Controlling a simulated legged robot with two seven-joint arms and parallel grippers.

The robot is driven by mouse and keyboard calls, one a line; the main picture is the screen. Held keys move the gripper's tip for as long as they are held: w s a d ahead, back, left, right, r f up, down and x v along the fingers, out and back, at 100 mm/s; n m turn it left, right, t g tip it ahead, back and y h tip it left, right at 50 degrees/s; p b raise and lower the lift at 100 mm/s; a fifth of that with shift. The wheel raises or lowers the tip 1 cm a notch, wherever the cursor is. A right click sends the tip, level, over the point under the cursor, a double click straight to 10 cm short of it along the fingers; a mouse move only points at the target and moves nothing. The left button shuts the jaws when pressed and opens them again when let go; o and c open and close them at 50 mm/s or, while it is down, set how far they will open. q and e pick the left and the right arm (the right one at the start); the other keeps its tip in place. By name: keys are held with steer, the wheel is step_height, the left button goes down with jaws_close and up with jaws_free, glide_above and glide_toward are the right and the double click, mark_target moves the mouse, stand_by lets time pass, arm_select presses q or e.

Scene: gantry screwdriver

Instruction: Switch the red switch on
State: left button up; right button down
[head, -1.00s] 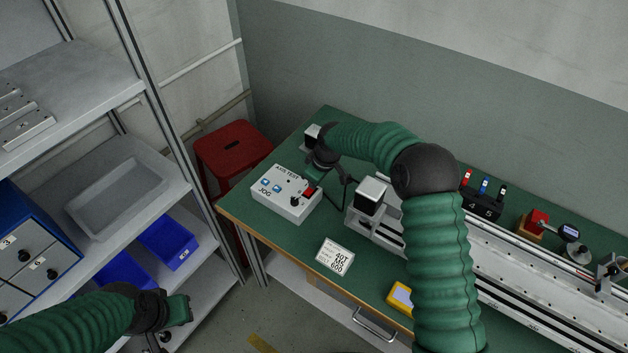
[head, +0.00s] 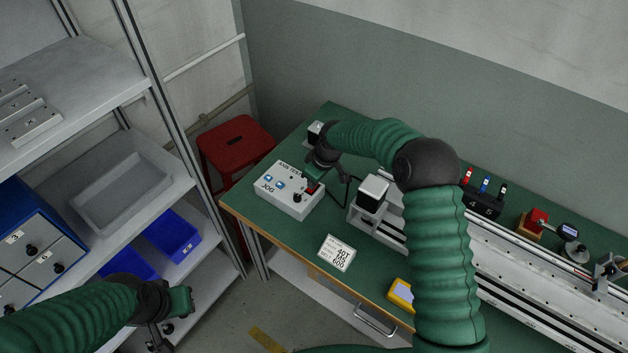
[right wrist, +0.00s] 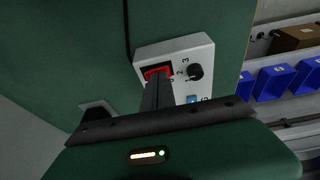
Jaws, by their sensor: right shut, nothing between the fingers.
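The red switch (head: 310,189) sits on the right part of the top of a white control box (head: 284,204) marked "JOG". In the right wrist view the switch (right wrist: 156,70) shows as a red patch in a dark frame, partly hidden by my fingers. My right gripper (head: 313,184) is shut and empty, its fingertips over the switch. In the right wrist view the fingertips (right wrist: 157,82) overlap the switch's edge; I cannot tell whether they touch it or which way it is set. My left gripper (head: 178,318) is over the floor by the shelf, away from the box; its jaws are unclear.
A black knob (right wrist: 195,72) and blue buttons share the box top. A motor on a linear rail (head: 372,194) stands right of the box. A label card (head: 337,253) lies in front. A red stool (head: 236,143) and a shelf (head: 150,205) are to the left.

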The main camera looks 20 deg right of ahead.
steer(key=r+p, duration=0.1)
steer(key=a+r+p, duration=0.1)
steer(key=r+p, duration=0.1)
steer(key=shift+s+r, duration=0.1)
steer(key=shift+r, duration=0.2)
steer(key=a+v, duration=0.1)
steer(key=v, duration=0.9)
steer(key=shift+s+d, duration=0.25)
steer(key=shift+s, duration=0.15)
